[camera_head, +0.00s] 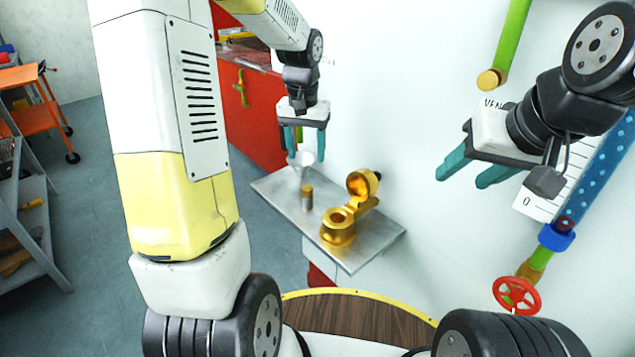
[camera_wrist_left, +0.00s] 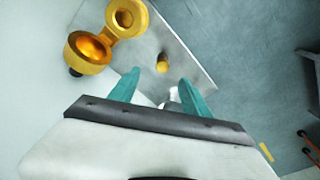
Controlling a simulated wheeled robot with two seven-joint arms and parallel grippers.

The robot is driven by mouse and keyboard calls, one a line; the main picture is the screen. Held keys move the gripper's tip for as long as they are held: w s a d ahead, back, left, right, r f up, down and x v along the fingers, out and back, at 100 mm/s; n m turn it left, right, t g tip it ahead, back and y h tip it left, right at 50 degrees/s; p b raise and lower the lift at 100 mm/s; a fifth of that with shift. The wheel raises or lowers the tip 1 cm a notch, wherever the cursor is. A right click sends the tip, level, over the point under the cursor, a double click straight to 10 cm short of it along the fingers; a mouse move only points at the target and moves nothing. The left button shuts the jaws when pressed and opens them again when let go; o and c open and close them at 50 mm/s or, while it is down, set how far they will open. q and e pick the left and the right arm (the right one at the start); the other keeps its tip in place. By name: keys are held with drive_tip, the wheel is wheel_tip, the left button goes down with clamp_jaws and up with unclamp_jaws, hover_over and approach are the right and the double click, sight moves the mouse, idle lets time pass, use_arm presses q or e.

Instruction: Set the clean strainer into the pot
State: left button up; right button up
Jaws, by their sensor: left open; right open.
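A pale, cone-shaped piece (camera_head: 301,160), which looks like the clean strainer, stands at the far left end of a grey metal shelf. My left gripper (camera_head: 307,157) is open just above it, pointing down. In the left wrist view the pale piece (camera_wrist_left: 173,97) shows partly between the open fingers (camera_wrist_left: 160,78), near the right one; contact cannot be told. The gold pot (camera_head: 338,234) stands on the shelf with its round lid (camera_head: 361,184) swung open; it also shows in the wrist view (camera_wrist_left: 88,52). My right gripper (camera_head: 461,178) is open and empty, away from the shelf.
A small gold-topped cylinder (camera_head: 307,198) stands on the shelf (camera_head: 272,186) between the pale piece and the pot. A white wall bounds the shelf's right side. A red valve wheel (camera_head: 516,294) and pipes are at right, a red cabinet (camera_head: 252,115) behind.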

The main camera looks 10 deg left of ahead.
use_arm(q)
drive_tip(key=g, duration=0.1)
hover_over(307, 187)
drive_tip(key=f, duration=0.5)
drive_tip(key=shift+d+f, duration=0.1)
drive_tip(key=shift+d, duration=0.25)
drive_tip(key=f, duration=0.8)
drive_tip(key=shift+a, duration=0.35)
clamp_jaws()
